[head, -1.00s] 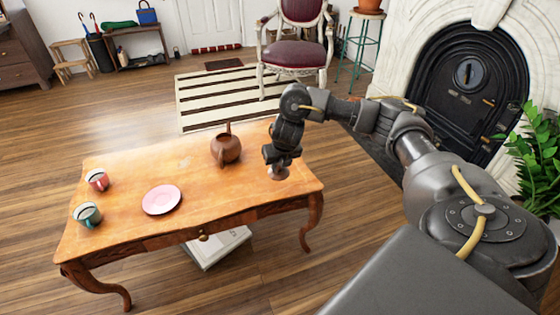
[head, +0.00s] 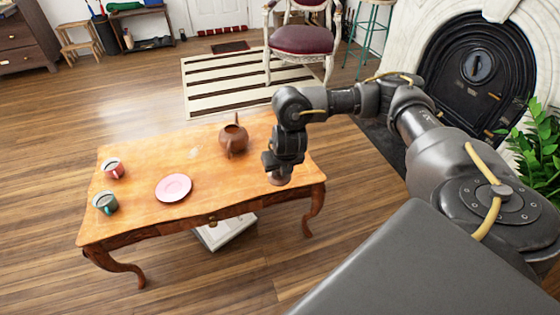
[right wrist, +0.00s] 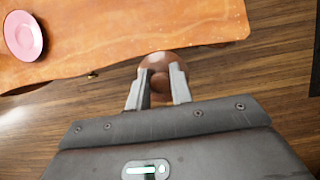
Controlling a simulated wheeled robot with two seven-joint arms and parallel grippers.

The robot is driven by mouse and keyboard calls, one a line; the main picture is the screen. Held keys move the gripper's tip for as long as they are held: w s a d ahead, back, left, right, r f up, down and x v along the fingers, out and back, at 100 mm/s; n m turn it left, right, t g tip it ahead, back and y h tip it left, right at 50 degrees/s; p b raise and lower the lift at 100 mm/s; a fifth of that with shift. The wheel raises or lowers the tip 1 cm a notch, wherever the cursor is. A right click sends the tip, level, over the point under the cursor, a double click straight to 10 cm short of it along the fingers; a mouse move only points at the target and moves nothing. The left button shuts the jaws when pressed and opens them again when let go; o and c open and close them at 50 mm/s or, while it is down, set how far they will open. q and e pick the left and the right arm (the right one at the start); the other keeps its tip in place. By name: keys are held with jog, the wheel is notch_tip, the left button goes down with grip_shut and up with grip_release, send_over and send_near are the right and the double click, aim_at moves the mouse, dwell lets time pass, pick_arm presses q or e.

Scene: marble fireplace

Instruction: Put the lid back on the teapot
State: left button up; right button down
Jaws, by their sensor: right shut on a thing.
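The brown teapot (head: 233,145) stands upright on the wooden table (head: 140,200), near its back edge. Its top looks open and dark. My right gripper (head: 278,172) is to the right of the teapot and nearer the front, apart from it. It is shut on the round brown lid (head: 277,180), which shows small below the fingers near the table's front right part. In the right wrist view the lid (right wrist: 172,58) sits between the fingers (right wrist: 160,85) and overlaps the table's edge. The fingers hide part of it. My left gripper is not in view.
A pink plate (head: 173,188), a red cup (head: 113,168) and a teal cup (head: 105,203) stand on the left half of the table. A white book-like thing (head: 225,234) lies under the table. A chair (head: 303,40) stands beyond.

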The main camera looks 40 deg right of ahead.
jog(key=shift+a, duration=0.15)
jog(key=shift+w+a+r+m+h, duration=0.1)
jog(key=shift+a+r+m+h, duration=0.1)
jog(key=shift+a+m+h, duration=0.5)
jog(key=s+a+r+m+g+y, duration=0.1)
jog(key=a+r+m+g, duration=0.3)
jog(key=m, duration=1.1)
jog(key=s+a+r+m+g+y, duration=0.1)
jog(key=a+r+m+g, duration=0.3)
jog(key=m, duration=1.1)
jog(key=a+r, duration=0.3)
jog(key=r, duration=0.2)
jog(key=shift+s+a+r+m+g+y, duration=0.2)
jog(key=shift+s+a+m+g+y, duration=0.15)
jog(key=shift+s+m+g+y, duration=0.05)
